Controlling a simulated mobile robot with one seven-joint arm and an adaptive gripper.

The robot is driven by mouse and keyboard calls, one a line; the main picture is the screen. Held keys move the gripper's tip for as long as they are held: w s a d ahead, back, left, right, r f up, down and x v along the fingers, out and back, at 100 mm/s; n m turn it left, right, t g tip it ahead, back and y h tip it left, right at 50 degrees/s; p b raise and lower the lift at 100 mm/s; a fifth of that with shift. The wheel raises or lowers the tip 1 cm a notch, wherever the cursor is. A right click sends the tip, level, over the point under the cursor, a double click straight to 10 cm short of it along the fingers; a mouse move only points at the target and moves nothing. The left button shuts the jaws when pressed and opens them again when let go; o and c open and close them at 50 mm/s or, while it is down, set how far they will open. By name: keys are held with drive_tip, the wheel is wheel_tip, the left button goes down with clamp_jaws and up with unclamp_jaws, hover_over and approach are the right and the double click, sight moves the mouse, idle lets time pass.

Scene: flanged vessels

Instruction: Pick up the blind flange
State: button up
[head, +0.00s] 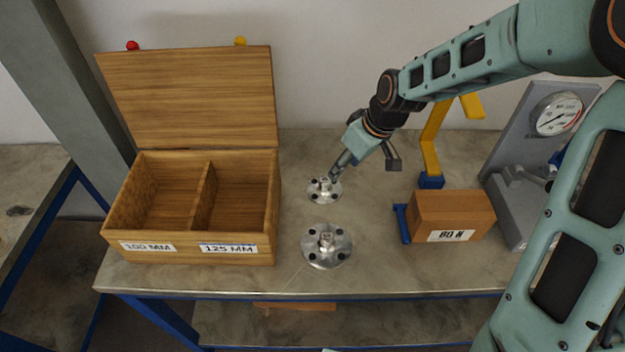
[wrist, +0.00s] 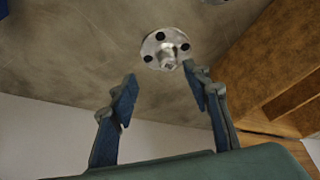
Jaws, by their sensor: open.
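Two round metal flanges with dark bolt holes and a raised centre stub lie flat on the bench. The smaller flange (head: 318,192) is farther back, and the larger flange (head: 340,252) is nearer the front edge. My gripper (head: 333,175) is at the smaller flange, just above and beside its stub. In the wrist view, my gripper (wrist: 158,74) is open with two blue-grey fingers apart. A flange (wrist: 152,47) lies just beyond the fingertips, its stub nearer the right finger. Nothing is held. Whether a finger touches the stub I cannot tell.
An open wooden box (head: 190,248) with two compartments, labelled 100 MM and 125 MM, stands left. A wooden block (head: 470,212) with a blue bracket, a yellow post (head: 430,150) and a gauge stand (head: 515,150) are right. The bench's front middle (head: 385,275) is bare.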

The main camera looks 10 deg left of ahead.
sight(325, 179)
drive_tip(key=shift+n, duration=0.4)
drive_tip(key=a+f, duration=0.2)
drive_tip(key=f, duration=0.1)
drive_tip(key=a+f, duration=0.1)
drive_tip(key=shift+w+a+f, duration=0.2)
drive_tip(key=shift+a+f, duration=0.1)
drive_tip(key=shift+f, duration=0.05)
drive_tip(key=shift+w+p+x, duration=0.15)
drive_tip(key=shift+p+x, duration=0.05)
drive_tip(key=shift+x, duration=1.2)
drive_tip(key=shift+w+p+x, duration=0.15)
drive_tip(key=shift+x, duration=1.3)
drive_tip(key=shift+r, duration=0.1)
clamp_jaws()
drive_tip(key=shift+w+a+r, duration=0.1)
